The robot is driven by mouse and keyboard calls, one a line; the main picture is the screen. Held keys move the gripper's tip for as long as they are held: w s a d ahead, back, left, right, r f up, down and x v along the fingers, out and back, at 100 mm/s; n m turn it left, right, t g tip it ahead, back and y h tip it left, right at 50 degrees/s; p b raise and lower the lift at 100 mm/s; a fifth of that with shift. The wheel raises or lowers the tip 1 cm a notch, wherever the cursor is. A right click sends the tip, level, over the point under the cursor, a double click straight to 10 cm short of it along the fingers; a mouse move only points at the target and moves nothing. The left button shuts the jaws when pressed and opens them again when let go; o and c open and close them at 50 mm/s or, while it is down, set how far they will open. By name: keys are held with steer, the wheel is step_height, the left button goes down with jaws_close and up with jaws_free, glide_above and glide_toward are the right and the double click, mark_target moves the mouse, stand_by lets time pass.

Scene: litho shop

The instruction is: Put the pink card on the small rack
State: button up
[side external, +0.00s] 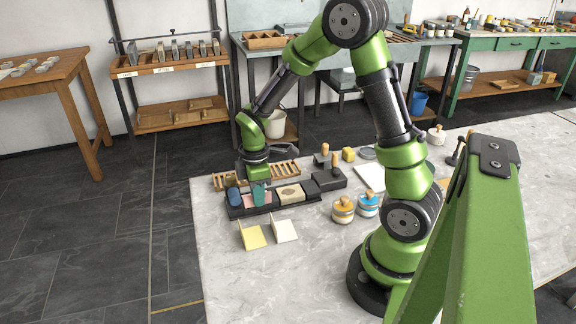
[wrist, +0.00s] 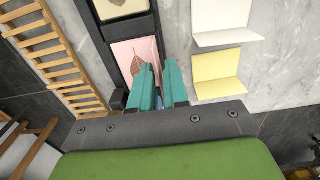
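The pink card (wrist: 138,52), with a brown leaf print, lies in a compartment of the dark tray (wrist: 156,27) in the wrist view. Its pink edge also shows in the side view (side external: 248,200). My gripper (wrist: 159,66) has teal fingers at the card's right side, overlapping part of it. The fingers are close together with a narrow gap. Whether they pinch the card's edge is unclear. In the side view my gripper (side external: 260,192) is low over the tray. A small slatted wooden rack (wrist: 60,52) stands to the left of the tray in the wrist view, empty where visible.
A yellow angled card holder (side external: 252,237) and a cream one (side external: 284,229) stand in front of the tray. Dark blocks (side external: 329,180) with wooden knobs stand at its right. Two jars (side external: 343,210) (side external: 367,205) are farther right. The front left tabletop is clear.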

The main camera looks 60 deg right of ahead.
steer(key=shift+c, duration=0.5)
jaws_close()
steer(key=shift+r, duration=2.55)
